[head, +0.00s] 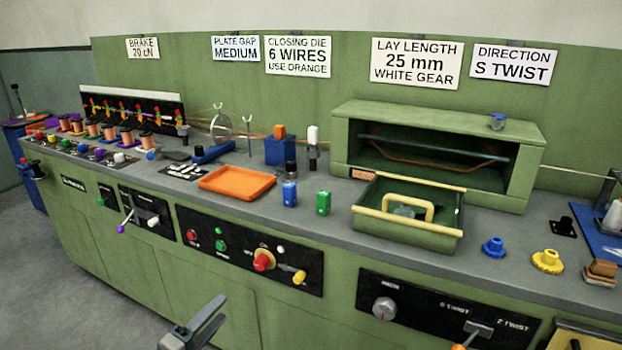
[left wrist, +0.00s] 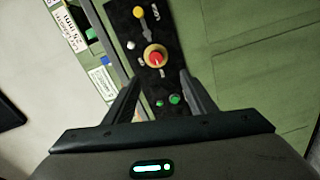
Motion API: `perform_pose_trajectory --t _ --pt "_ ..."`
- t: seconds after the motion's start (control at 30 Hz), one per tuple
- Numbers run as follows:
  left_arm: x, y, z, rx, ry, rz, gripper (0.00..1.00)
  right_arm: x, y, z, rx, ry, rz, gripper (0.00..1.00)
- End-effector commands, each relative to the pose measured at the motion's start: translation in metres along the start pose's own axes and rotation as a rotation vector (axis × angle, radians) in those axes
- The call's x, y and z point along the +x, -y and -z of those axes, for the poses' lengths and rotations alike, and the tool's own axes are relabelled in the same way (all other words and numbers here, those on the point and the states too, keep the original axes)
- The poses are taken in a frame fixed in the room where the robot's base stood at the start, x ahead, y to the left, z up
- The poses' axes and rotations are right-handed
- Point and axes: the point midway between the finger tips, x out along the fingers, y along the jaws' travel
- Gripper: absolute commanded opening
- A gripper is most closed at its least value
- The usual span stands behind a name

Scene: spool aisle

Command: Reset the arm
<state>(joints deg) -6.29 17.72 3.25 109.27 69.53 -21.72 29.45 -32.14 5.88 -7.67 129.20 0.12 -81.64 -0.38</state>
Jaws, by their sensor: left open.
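My left gripper (head: 222,309) shows at the bottom of the head view, in front of the green bench's front panels. In the left wrist view its two dark fingers (left wrist: 160,78) stand apart with nothing between them. Beyond them lies the black control panel (left wrist: 147,30) with a red knob (left wrist: 156,56), a yellow lever and green buttons. In the head view this panel (head: 240,262) is above and to the right of the gripper, apart from it. My right gripper is not in view.
Levers jut from the front. Floor at lower left is clear.

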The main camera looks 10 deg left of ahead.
Motion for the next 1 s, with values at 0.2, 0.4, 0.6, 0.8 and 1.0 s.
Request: perform_pose_trajectory --t 0.2,0.4,0.6,0.8,1.0 --pt "-0.008 0.057 -0.021 0.118 0.009 0.143 0.51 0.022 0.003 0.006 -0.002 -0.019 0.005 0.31" --pt "-0.042 0.152 -0.068 0.344 0.085 0.377 0.51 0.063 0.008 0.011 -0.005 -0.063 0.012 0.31" --pt "-0.105 0.242 -0.133 0.611 0.254 0.598 0.51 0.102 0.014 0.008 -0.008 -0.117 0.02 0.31" --pt "-0.185 0.306 -0.203 0.873 0.493 0.75 0.51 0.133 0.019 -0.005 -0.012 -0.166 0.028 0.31" --pt "-0.253 0.339 -0.256 1.069 0.708 0.81 0.51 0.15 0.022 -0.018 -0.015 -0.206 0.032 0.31"
